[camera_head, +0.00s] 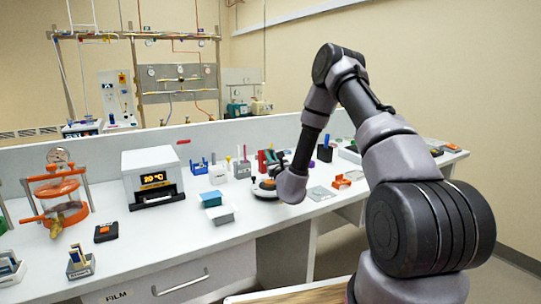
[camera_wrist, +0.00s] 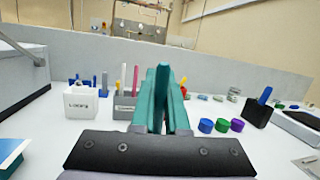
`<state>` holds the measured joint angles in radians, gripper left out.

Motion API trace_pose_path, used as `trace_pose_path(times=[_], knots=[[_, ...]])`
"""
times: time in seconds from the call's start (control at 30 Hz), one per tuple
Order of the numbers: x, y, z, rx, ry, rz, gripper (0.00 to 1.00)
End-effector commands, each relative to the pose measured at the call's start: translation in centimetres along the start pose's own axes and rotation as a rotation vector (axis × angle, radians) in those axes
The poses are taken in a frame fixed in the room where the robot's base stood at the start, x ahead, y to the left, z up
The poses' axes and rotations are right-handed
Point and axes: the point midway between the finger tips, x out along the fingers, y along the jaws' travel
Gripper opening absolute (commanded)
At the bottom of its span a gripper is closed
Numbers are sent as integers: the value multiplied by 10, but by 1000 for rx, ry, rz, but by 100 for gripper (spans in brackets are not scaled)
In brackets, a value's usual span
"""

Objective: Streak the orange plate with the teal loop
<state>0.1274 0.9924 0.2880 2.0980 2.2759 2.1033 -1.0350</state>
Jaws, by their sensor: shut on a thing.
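My gripper (camera_wrist: 163,78) is in the middle of the wrist view, with upright teal fingers above a black mount. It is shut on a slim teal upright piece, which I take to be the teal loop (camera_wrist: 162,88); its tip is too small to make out. A small round orange-topped thing (camera_head: 267,184) on a dark and white base sits beside that link and may be the orange plate. No orange plate is clear in the wrist view.
A white box marked LOOPS (camera_wrist: 82,101) holds blue sticks. A grey holder (camera_wrist: 124,106) with pens stands beside it. Several coloured caps (camera_wrist: 222,126) and a black pen cup (camera_wrist: 258,113) are to the right. An oven-like box (camera_head: 153,177) stands left on the bench.

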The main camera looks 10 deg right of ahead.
Motion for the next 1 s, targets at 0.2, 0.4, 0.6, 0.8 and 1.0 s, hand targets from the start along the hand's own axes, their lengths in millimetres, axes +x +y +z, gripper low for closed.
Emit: trace_pose_path(times=[0.2,0.4,0.6,0.8,1.0], knots=[[0,0,0,0,0,0,0],[0,3,0,0,0,1,0],[-1,8,1,0,-1,1,0],[-1,8,1,0,0,0,0],[-1,9,1,0,0,1,0]])
